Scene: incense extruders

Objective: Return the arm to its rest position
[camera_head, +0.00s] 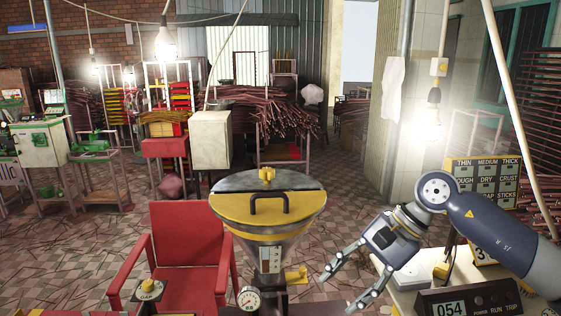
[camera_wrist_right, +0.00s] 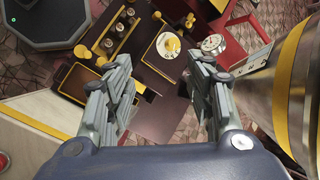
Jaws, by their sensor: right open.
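My right arm comes in from the right in the head view. Its gripper (camera_head: 345,285) is open and empty, held to the right of the extruder's hopper (camera_head: 268,204) and left of the white-topped bench. In the right wrist view the two fingers (camera_wrist_right: 165,105) are spread wide with nothing between them. Below and beyond them shows a dark panel (camera_wrist_right: 135,55) with yellow edges, several knobs and a round white dial. The hopper's metal cone (camera_wrist_right: 262,88) is close on the right in that view. My left gripper is not in view.
A red chair (camera_head: 185,250) stands left of the hopper. A pressure gauge (camera_head: 248,299) and a yellow GAP knob (camera_head: 149,285) are in front. The bench at right carries a box reading 054 (camera_head: 470,301). A label board (camera_head: 485,180) stands behind my arm. Tiled floor is open farther back.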

